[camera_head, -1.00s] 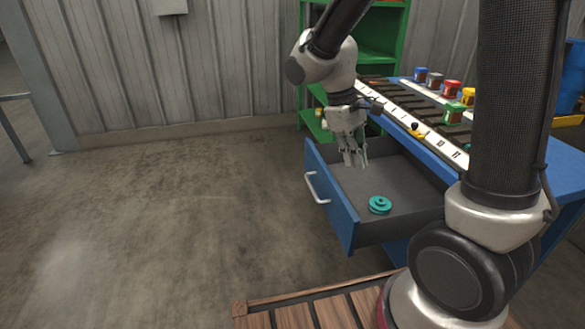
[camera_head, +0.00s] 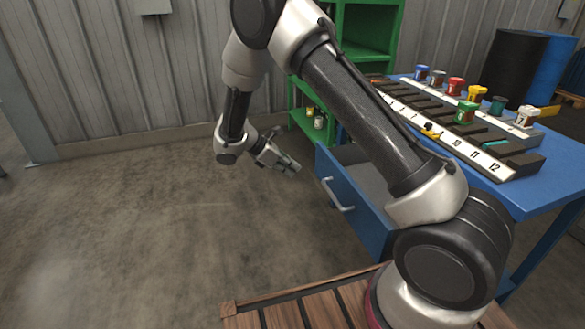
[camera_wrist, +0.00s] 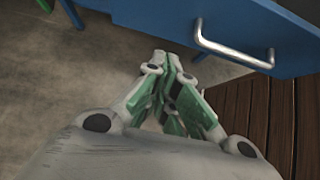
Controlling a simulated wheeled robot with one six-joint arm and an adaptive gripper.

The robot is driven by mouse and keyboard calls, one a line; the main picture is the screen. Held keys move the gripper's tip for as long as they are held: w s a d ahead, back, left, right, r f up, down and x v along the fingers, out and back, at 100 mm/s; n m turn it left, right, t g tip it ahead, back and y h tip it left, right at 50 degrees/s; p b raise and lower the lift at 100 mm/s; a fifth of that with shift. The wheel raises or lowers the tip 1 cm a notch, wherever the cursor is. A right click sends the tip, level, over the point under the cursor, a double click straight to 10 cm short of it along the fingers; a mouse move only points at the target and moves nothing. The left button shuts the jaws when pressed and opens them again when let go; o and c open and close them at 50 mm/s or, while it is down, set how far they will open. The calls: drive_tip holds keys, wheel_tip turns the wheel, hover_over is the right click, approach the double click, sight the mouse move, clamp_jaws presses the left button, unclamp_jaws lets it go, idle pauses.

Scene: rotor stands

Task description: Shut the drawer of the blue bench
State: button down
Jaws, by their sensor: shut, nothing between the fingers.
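The blue bench (camera_head: 540,190) stands at the right in the head view. Its drawer (camera_head: 352,205) is pulled out towards the left, with a silver bar handle (camera_head: 338,195) on its blue front. My arm crosses in front of the drawer and hides most of its inside. My gripper (camera_head: 294,168) is shut and empty, outside the drawer, to the left of its front and apart from it. In the wrist view, my shut fingers (camera_wrist: 172,62) point towards the blue drawer front (camera_wrist: 250,22), and the handle (camera_wrist: 230,52) is to their right.
Numbered slots and several coloured pots stand on the bench top, including a green pot (camera_head: 465,112). A green shelf (camera_head: 365,45) stands behind it. A wooden slatted platform (camera_head: 290,310) lies at the front. The concrete floor (camera_head: 150,240) at the left is clear.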

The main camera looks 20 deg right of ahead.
drive_tip(key=d+f, duration=0.5)
drive_tip(key=d, duration=0.4)
drive_tip(key=shift+w+d+f, duration=0.1)
drive_tip(key=shift+d, duration=0.05)
drive_tip(key=d, duration=2.2)
drive_tip(key=w+d, duration=0.1)
drive_tip(key=d, duration=1)
drive_tip(key=shift+w+d, duration=0.1)
drive_tip(key=shift+d, duration=0.65)
